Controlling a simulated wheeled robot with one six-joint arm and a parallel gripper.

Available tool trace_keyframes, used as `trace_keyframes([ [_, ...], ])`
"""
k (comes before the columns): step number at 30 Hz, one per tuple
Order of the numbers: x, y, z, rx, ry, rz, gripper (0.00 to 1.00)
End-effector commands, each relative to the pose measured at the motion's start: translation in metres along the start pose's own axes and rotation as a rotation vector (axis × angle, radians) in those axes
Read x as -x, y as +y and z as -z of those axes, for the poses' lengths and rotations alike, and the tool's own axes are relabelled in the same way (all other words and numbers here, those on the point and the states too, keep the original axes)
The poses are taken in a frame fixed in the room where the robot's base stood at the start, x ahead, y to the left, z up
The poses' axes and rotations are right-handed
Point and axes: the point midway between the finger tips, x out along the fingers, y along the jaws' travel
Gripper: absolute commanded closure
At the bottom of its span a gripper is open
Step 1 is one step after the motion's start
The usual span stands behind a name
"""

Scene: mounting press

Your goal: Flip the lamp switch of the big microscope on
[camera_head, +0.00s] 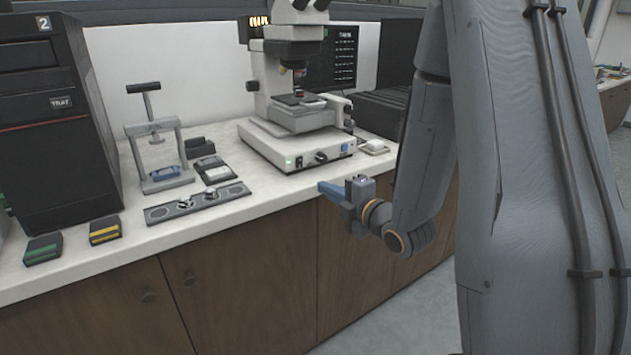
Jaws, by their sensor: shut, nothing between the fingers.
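The big microscope (280,150) stands upright on the white bench, right of the middle. The front panel of its base faces me and carries a small green light (287,164), a dark knob (321,157) and other small controls. Which of these is the lamp switch, and how it is set, is too small to tell. My gripper (322,187) is shut and empty. Its blue fingers point left, in front of the bench edge and below the microscope's front panel, apart from it.
A small press frame with a T-handle (152,130), a grey plate with knobs (196,203) and a dark device (213,169) stand left of the microscope. A large black machine (55,110) is at far left, with green (43,249) and yellow (104,230) marked boxes before it.

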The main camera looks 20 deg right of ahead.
Motion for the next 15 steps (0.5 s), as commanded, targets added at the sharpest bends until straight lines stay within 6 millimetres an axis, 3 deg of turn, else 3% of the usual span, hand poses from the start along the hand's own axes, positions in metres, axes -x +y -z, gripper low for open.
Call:
trace_keyframes([
  [6,0.032,-0.008,-0.001,-0.002,-0.001,0.002,1.0],
  [15,0.042,-0.01,0.0,0.001,0.0,0.0,1.0],
])
